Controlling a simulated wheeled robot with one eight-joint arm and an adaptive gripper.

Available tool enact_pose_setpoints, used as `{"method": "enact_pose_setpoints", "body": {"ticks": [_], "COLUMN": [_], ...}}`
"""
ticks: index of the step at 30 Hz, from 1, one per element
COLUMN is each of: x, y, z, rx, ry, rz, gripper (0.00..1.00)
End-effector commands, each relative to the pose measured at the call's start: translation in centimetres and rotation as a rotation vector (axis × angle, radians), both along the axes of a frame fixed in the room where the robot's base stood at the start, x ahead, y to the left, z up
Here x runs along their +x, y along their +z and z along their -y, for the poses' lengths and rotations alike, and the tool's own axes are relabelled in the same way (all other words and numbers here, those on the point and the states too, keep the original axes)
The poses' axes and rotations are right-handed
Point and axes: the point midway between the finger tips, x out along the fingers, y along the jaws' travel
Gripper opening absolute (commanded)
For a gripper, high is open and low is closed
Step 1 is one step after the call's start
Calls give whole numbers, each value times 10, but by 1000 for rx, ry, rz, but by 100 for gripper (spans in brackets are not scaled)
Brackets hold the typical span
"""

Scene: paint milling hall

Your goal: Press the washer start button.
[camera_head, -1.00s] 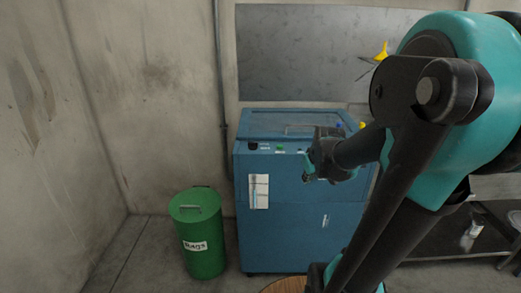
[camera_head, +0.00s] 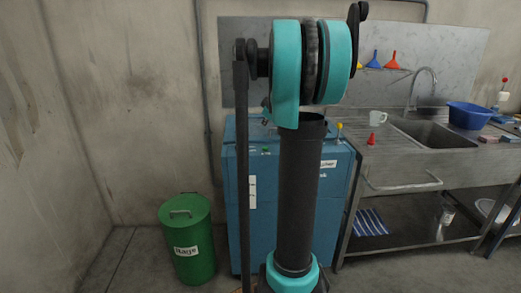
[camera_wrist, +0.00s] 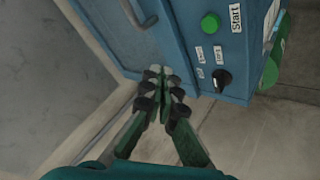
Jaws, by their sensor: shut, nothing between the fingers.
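The blue washer (camera_head: 237,205) stands against the back wall, partly hidden behind my arm in the head view. In the wrist view its panel (camera_wrist: 195,45) shows the round green button (camera_wrist: 210,24) beside a "Start" label (camera_wrist: 236,18). A black knob (camera_wrist: 222,79) sits on the same panel, nearer the corner. My gripper (camera_wrist: 162,78) is shut and empty, with its fingertips to the lower left of the green button in the picture. The tips appear apart from the button; their distance from the washer surface is hard to tell. My gripper is hidden in the head view.
A metal handle (camera_wrist: 138,14) sits on the washer left of the button in the wrist view. A green rags bin (camera_head: 187,240) stands left of the washer. A sink bench (camera_head: 420,150) with a blue bowl (camera_head: 468,115) stands to the right. Floor shows in front of the bin.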

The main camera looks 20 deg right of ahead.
Motion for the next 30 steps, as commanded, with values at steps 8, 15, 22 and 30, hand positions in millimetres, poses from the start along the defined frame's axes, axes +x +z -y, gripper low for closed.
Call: {"method": "enact_pose_setpoints", "body": {"ticks": [8,15,22,30], "x": [0,0,0,0], "y": [-5,-31,-61,-84], "z": [0,-1,-1,-1], "rx": [1,1,1,1], "ry": [0,0,0,0], "rz": [-1,-1,-1,-1], "gripper": [0,0,0,0]}}
